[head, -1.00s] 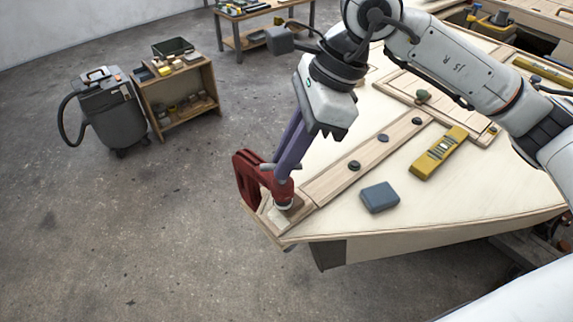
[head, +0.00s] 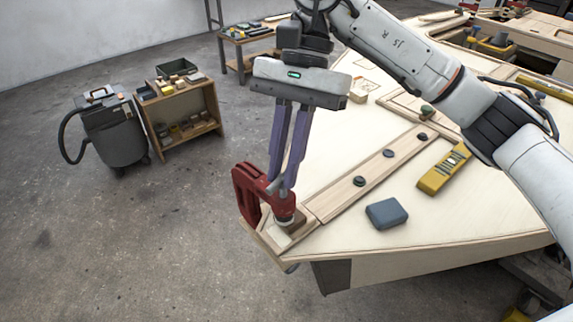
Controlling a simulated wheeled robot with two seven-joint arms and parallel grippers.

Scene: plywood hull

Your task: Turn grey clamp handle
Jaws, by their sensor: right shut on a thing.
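A red clamp (head: 246,188) grips the near left corner of the plywood hull panel (head: 345,222). Its grey handle (head: 272,188) sits at the top of the clamp, mostly hidden between my fingertips. My right gripper (head: 281,186) comes down from above with its two purple fingers and is shut on the grey handle. The clamp's round foot presses on a small wood block at the corner. My left gripper is not in view.
A blue-grey block (head: 387,213) and a yellow level (head: 444,168) lie on the panel to the right. Dark knobs (head: 359,181) line a wooden strip. A vacuum (head: 112,128) and a small shelf (head: 182,112) stand on the floor at left.

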